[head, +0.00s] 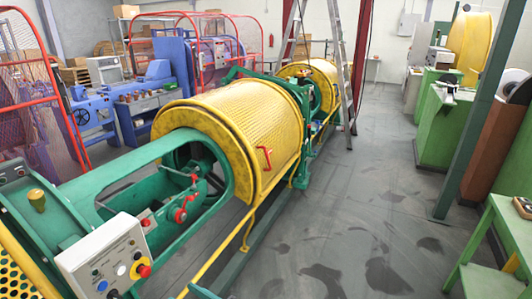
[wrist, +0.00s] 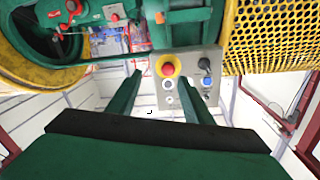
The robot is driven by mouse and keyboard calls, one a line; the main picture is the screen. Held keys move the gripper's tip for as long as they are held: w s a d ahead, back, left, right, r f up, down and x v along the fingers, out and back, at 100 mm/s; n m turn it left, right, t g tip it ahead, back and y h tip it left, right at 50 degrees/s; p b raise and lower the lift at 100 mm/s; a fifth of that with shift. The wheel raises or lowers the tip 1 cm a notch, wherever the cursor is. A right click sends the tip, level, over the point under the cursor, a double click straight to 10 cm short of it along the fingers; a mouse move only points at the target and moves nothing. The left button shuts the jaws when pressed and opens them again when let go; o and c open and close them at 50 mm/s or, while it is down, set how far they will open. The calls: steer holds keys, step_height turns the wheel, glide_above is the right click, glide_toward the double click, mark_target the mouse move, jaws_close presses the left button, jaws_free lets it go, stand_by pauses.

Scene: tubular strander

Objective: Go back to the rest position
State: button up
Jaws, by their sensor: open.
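My gripper (wrist: 160,78) shows in the wrist view as two dark green fingers that stand apart with nothing between them. It is open and empty. Beyond the fingertips, upside down in that view, is the grey control box (wrist: 212,94) with a red stop button on a yellow ring (wrist: 168,66), a black knob and several other buttons. I cannot tell the distance to it. In the head view the control box (head: 88,250) stands at the lower left on the green machine frame (head: 110,184). My gripper is not visible in the head view.
Yellow mesh drums (head: 225,115) run along the strander, with a red handle (head: 265,158) on the near one. A stepladder (head: 341,70) stands behind. A green post (head: 470,120) and green bench (head: 490,240) are at right. The grey floor (head: 360,200) between is clear.

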steer(key=s+d+f+m+t+h, duration=0.5)
steer(key=s+d+f+m+h, duration=0.55)
steer(key=d+f, duration=0.55)
steer(key=s+d+t+h, duration=0.1)
steer(key=s+d+h, duration=0.35)
steer(key=s, duration=0.75)
steer(key=s+d+r+t, duration=0.1)
steer(key=s+d+r, duration=0.2)
steer(key=s+r, duration=0.4)
steer(key=s+n, duration=0.1)
steer(key=s, duration=0.2)
steer(key=shift+d+r+h, duration=0.25)
steer(key=shift+d+h, duration=0.05)
steer(key=shift+s, duration=0.1)
